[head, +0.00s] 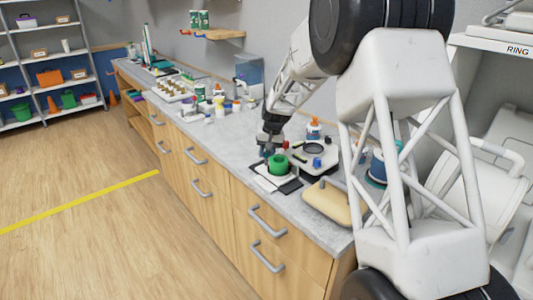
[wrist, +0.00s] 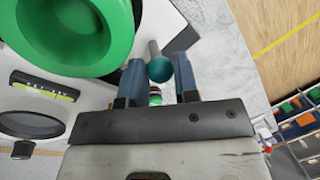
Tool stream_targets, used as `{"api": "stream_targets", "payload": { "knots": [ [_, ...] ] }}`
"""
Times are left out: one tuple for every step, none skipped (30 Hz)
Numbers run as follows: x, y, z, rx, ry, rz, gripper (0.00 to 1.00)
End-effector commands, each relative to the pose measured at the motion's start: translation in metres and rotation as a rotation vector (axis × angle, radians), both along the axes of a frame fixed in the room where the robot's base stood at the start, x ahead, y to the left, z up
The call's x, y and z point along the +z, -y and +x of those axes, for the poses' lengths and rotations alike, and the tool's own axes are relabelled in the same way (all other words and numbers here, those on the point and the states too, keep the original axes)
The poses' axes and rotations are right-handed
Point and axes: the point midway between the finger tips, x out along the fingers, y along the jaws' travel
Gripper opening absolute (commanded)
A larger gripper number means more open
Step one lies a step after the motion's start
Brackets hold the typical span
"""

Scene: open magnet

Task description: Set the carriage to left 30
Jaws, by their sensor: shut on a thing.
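My gripper (head: 268,146) is low over the bench beside a round green part (head: 279,164). In the wrist view my two blue-grey fingers (wrist: 159,76) are on either side of a teal ball knob (wrist: 160,69) on a short grey rod. They are shut on this knob, though contact is not clear in the picture. The green part (wrist: 75,25) fills the upper left of the wrist view, on a white body. A dark label strip (wrist: 45,87) lies near it, its text too small to read. I cannot make out a carriage or scale.
A white device (head: 322,150) with a blue knob (head: 317,162) stands right of the green part. An orange-capped bottle (head: 313,130) is behind it. A tan board (head: 328,203) lies at the front. Bottles and a tray (head: 172,91) crowd the bench farther left.

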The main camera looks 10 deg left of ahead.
Motion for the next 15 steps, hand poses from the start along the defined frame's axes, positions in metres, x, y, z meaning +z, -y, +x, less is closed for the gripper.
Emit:
{"api": "stream_targets", "payload": {
  "knots": [
    [0.000, 0.000, 0.000, 0.000, 0.000, 0.000, 0.00],
    [0.000, 0.000, 0.000, 0.000, 0.000, 0.000, 0.00],
    [0.000, -0.001, 0.001, 0.000, 0.000, 0.000, 0.00],
    [0.000, -0.002, 0.002, 0.000, 0.000, 0.000, 0.00],
    [0.000, -0.003, 0.003, 0.000, 0.000, 0.000, 0.00],
    [0.000, -0.006, 0.006, 0.000, 0.001, 0.000, 0.00],
    [0.000, -0.009, 0.009, 0.000, 0.001, 0.000, 0.00],
    [0.000, -0.011, 0.011, 0.000, 0.001, 0.000, 0.00],
    [0.000, -0.015, 0.015, 0.000, 0.001, 0.000, 0.00],
    [0.000, -0.017, 0.017, 0.000, 0.001, 0.000, 0.00],
    [0.000, -0.019, 0.019, 0.001, 0.001, 0.000, 0.00],
    [0.000, -0.022, 0.022, 0.001, 0.000, 0.000, 0.00],
    [0.001, -0.023, 0.023, 0.001, 0.000, 0.000, 0.00],
    [0.001, -0.023, 0.023, 0.001, 0.001, 0.000, 0.00],
    [0.001, -0.023, 0.024, 0.001, 0.001, 0.000, 0.00]
  ]
}}
